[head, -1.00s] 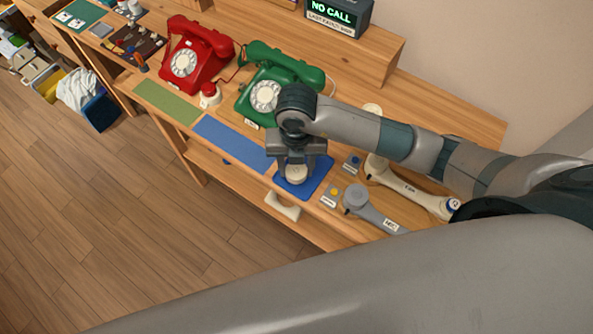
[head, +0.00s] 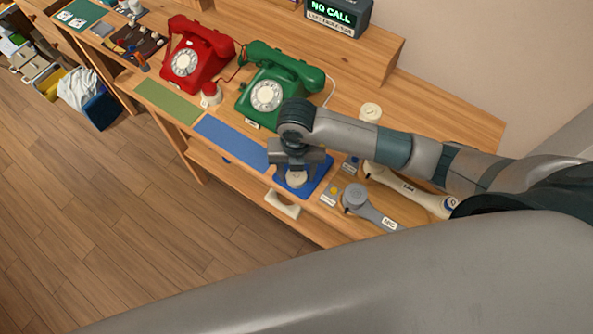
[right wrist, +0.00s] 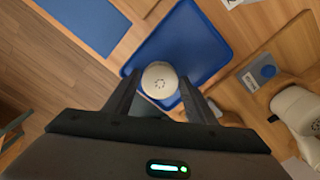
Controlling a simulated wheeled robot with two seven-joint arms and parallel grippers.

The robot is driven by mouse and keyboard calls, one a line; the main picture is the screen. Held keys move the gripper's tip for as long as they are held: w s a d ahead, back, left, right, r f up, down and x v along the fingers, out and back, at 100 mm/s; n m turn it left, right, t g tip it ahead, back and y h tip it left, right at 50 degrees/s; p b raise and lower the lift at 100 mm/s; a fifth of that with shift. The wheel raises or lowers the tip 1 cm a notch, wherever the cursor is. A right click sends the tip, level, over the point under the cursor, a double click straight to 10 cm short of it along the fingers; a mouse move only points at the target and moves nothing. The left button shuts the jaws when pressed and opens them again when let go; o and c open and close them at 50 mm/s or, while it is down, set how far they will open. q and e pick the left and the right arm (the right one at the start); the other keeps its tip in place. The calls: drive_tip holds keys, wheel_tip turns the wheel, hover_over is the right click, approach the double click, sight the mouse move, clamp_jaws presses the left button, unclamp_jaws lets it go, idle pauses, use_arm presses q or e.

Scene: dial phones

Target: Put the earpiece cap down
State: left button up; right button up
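The earpiece cap (head: 296,179) is a small round cream disc with small holes in its middle. It appears to lie on the blue tray (head: 318,181) at the front of the desk. In the right wrist view the cap (right wrist: 160,78) sits between the fingertips of my right gripper (right wrist: 160,88), over the tray (right wrist: 205,55). Narrow gaps show between the cap and the fingers, so the gripper looks open around it. In the head view my right gripper (head: 297,170) points down over the tray. My left gripper is not in view.
A grey handset (head: 366,205) and a cream handset (head: 405,188) lie right of the tray. The green phone (head: 275,85) and red phone (head: 195,55) stand behind and to the left. A flat blue mat (head: 230,138) lies left of the tray, bare.

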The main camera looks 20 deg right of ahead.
sight(296, 174)
drive_tip(key=shift+r, duration=0.1)
drive_tip(key=shift+r, duration=0.45)
wheel_tip(296, 174, up, 11)
drive_tip(key=b, duration=0.1)
drive_tip(key=shift+b, duration=0.3)
drive_tip(key=shift+r, duration=0.15)
